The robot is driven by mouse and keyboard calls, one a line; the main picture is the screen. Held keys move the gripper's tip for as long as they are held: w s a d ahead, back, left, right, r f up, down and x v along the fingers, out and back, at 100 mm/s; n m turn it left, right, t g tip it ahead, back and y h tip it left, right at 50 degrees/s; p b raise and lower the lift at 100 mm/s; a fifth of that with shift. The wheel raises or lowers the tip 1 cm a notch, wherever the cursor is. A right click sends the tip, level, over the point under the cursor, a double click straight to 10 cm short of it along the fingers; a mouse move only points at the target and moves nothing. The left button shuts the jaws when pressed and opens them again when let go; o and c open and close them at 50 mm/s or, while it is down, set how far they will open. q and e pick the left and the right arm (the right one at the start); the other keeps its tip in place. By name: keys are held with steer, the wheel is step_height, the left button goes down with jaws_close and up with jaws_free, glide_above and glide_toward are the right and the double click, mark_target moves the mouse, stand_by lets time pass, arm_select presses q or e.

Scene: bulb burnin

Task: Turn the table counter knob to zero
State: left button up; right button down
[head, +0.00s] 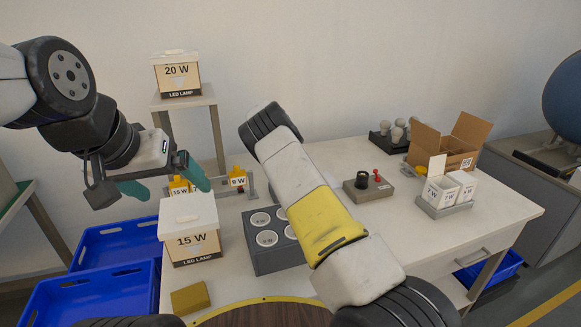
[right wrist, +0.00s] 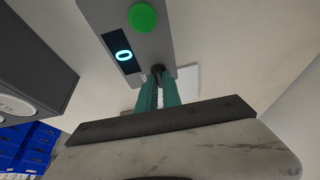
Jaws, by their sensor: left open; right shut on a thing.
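In the right wrist view the table counter (right wrist: 128,40) is a grey box with a green button (right wrist: 142,18) and a dark display (right wrist: 123,53) that reads 0. Its small dark knob (right wrist: 157,69) sits at the box's near edge. My right gripper (right wrist: 158,82) is shut on the knob, with the teal fingers on either side of it. In the head view my right arm hides the counter and the right gripper. My left gripper (head: 164,182) is open and empty, raised near the 15 W box (head: 189,228) at the left.
A grey holder with round sockets (head: 262,258) stands left of my right arm. A control box with a red lever (head: 362,189), white cartons (head: 450,188), an open cardboard box (head: 455,146) and bulbs (head: 397,131) stand on the right. Blue crates (head: 112,245) are at the left.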

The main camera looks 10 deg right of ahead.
steer(key=shift+a, duration=0.1)
steer(key=c, duration=1.5)
jaws_free()
steer(key=shift+r, duration=0.1)
steer(key=v, duration=0.7)
steer(key=shift+a+r, duration=0.1)
steer(key=shift+r, duration=0.2)
